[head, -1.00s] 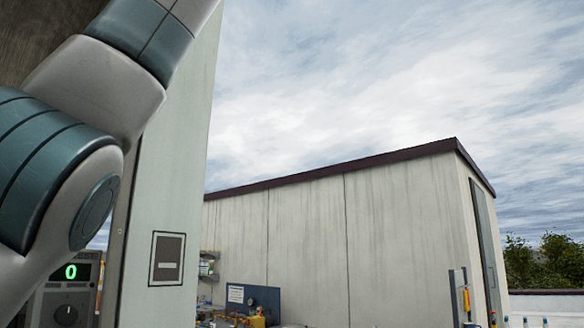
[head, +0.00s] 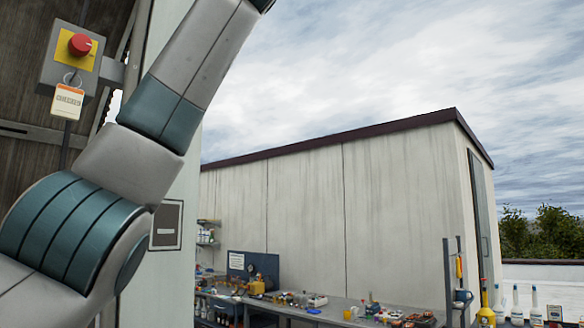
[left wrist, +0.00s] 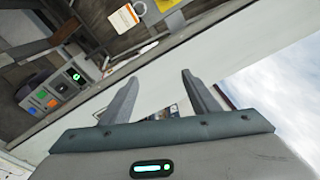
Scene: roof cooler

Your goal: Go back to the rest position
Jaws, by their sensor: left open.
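My left arm rises from the lower left to the top middle of the head view, and its gripper is beyond the top edge there. In the left wrist view my left gripper (left wrist: 160,100) is open, with two grey fingers apart and nothing between them. It faces a pale cabinet side wall, tilted in this view. My right gripper is in neither view.
A red emergency button (head: 80,45) on a grey box, with a tag (head: 68,102), hangs at the upper left beside my arm. A control box (left wrist: 65,85) shows in the wrist view. A cluttered workbench (head: 290,310) stands before a pale building (head: 300,210).

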